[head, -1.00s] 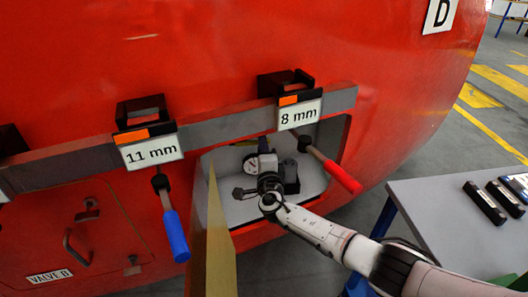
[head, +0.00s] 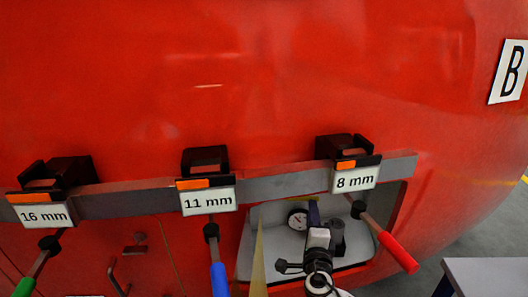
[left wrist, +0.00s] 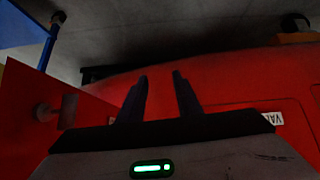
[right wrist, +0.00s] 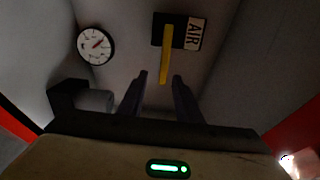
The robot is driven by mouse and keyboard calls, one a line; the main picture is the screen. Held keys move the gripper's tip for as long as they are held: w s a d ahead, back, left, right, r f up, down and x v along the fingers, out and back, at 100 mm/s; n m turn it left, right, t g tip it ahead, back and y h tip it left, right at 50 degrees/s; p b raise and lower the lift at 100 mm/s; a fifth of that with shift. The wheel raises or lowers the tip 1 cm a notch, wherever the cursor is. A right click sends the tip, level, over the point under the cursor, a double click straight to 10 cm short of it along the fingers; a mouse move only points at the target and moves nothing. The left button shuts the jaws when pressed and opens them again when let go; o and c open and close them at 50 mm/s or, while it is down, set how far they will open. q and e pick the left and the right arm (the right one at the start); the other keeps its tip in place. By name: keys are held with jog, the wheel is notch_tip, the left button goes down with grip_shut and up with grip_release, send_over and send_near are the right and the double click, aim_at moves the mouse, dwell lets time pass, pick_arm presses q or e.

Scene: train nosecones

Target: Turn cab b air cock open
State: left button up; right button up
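The air cock has a yellow lever (right wrist: 167,50) on a black mount beside an AIR label (right wrist: 196,34), inside a grey recess, seen in the right wrist view. The lever points down the picture, and its lower end shows between my right gripper's fingertips (right wrist: 160,76). The fingers are apart; I cannot tell whether they touch it. In the head view my right gripper (head: 314,215) reaches into the recess under the 8 mm sign; the lever is hidden there. The train carries a B plate (head: 511,72). My left gripper (left wrist: 160,76) is open and empty near the red body.
Red-handled (head: 397,252) and blue-handled (head: 219,279) tools hang from the rail nearby. A table (head: 485,276) stands at the right.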

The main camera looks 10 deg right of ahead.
jog(key=s+a+f+m+g+y, duration=0.2)
jog(key=s+a+f+m+g, duration=0.1)
jog(key=s+f+m, duration=0.75)
jog(key=s+a+f+m+g+y, duration=0.1)
jog(key=s+a+f+m+g, duration=0.15)
jog(key=s+f+m, duration=0.75)
jog(key=s+m+g+y, duration=0.3)
jog(key=s+m, duration=1.6)
jog(key=m, duration=0.9)
jog(key=shift+s+f+m, duration=0.2)
jog(key=shift+s+m, duration=0.05)
jog(key=shift+m, duration=0.1)
